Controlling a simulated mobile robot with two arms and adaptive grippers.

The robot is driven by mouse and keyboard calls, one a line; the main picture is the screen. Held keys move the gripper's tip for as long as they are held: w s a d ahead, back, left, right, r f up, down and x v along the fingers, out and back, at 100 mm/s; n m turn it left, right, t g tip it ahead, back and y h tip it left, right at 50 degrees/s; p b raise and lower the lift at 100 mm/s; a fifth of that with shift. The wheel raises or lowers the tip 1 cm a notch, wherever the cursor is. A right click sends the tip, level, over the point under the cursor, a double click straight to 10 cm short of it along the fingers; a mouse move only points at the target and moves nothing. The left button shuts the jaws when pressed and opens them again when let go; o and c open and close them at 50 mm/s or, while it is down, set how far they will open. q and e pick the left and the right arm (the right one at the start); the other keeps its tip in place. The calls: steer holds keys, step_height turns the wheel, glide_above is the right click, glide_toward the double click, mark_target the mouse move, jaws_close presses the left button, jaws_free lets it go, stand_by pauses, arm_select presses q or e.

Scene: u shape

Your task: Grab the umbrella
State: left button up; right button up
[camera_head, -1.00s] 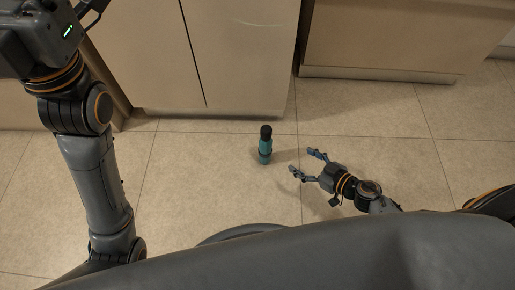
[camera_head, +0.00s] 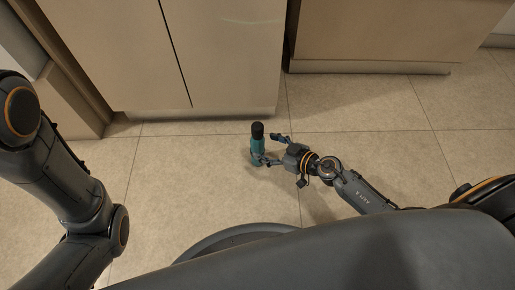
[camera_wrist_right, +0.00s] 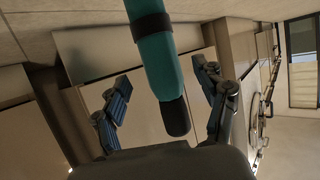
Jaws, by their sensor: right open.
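The umbrella (camera_head: 257,145) is a folded teal one with a black top, standing upright on the tiled floor in the head view. My right gripper (camera_head: 268,149) is open, with its fingers reaching to the umbrella from the right. In the right wrist view the umbrella (camera_wrist_right: 160,60) shows large, with a black band and black end, between the two open blue-padded fingers of the gripper (camera_wrist_right: 162,100). A gap shows on each side there. My left arm is at the left of the head view; its gripper is out of the picture.
Beige cabinets (camera_head: 225,55) stand just behind the umbrella, with another cabinet (camera_head: 390,35) at the back right. The tiled floor (camera_head: 400,160) to the right is clear. My own base fills the bottom of the head view.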

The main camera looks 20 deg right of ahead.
mark_target(264, 145)
steer(key=b+x, duration=0.2)
steer(key=x, duration=0.1)
steer(key=shift+w+a+f, duration=0.15)
steer(key=shift+a+f, duration=0.05)
steer(key=shift+f, duration=0.05)
steer(key=shift+w+a+b, duration=0.25)
steer(key=shift+w+b, duration=0.05)
steer(key=c, duration=1.5)
steer(key=shift+r, duration=0.15)
